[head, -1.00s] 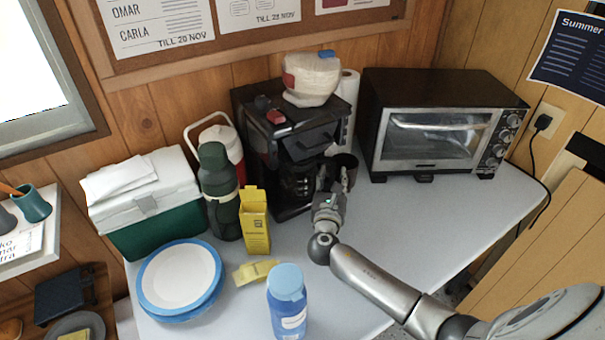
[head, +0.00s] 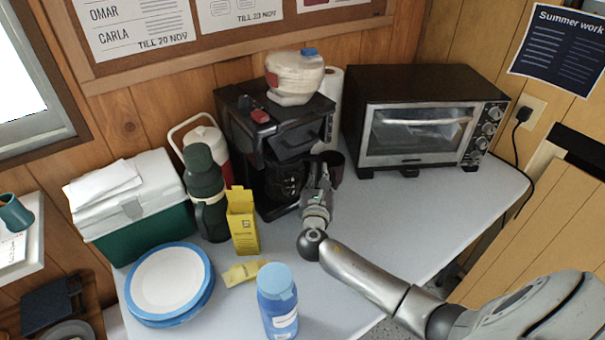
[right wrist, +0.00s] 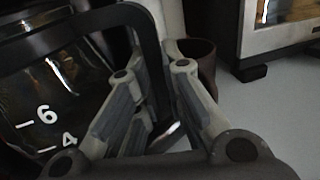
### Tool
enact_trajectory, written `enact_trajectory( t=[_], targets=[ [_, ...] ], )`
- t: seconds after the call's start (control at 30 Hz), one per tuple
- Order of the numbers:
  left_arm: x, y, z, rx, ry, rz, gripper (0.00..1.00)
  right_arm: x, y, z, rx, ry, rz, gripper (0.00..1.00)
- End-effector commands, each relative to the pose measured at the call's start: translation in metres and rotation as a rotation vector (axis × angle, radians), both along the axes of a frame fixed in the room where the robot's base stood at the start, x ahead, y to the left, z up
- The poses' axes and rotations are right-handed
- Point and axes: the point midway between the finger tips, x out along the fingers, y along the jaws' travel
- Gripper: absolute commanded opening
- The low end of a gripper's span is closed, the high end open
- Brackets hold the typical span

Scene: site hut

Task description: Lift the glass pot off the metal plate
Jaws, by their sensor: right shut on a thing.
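The glass pot (head: 286,180) stands in the black coffee maker (head: 272,125), dark and see-through. In the right wrist view, the pot (right wrist: 45,115) fills the left side, with white marks 6 and 4. Its black handle (right wrist: 152,45) runs down between the fingers of my right gripper (right wrist: 158,65). My right gripper (head: 320,172) is shut on this handle, at the right of the pot. The metal plate under the pot is hidden, so I cannot tell whether they touch. My left gripper is not in view.
A dark mug (head: 335,165) stands close behind my right gripper, with a toaster oven (head: 425,120) to the right. A yellow box (head: 242,222), green flask (head: 206,195) and blue jar (head: 278,302) stand left and in front. The tabletop right of my gripper is clear.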

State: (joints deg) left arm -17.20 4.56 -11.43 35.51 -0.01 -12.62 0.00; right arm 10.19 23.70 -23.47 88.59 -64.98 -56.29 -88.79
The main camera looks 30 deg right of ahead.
Motion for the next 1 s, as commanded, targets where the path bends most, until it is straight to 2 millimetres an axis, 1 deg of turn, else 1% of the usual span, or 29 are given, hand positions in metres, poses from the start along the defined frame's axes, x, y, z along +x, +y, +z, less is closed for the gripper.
enact_trajectory(
  t=[0.27,0.43,0.5,0.67,1.0],
  targets=[
    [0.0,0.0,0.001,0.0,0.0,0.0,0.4,0.0,0.0,0.007,0.002,-0.005,0.0,0.0],
    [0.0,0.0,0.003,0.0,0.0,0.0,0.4,0.0,0.0,0.019,0.001,-0.006,0.001,0.0],
    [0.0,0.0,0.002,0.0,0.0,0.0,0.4,-0.008,-0.001,0.016,0.0,-0.001,0.001,0.0],
    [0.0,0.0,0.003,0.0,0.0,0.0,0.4,-0.026,-0.003,0.016,0.0,-0.002,0.0,0.0],
    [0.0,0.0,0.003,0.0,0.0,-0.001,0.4,-0.074,-0.006,0.015,-0.001,-0.001,0.0,0.0]
  ],
)
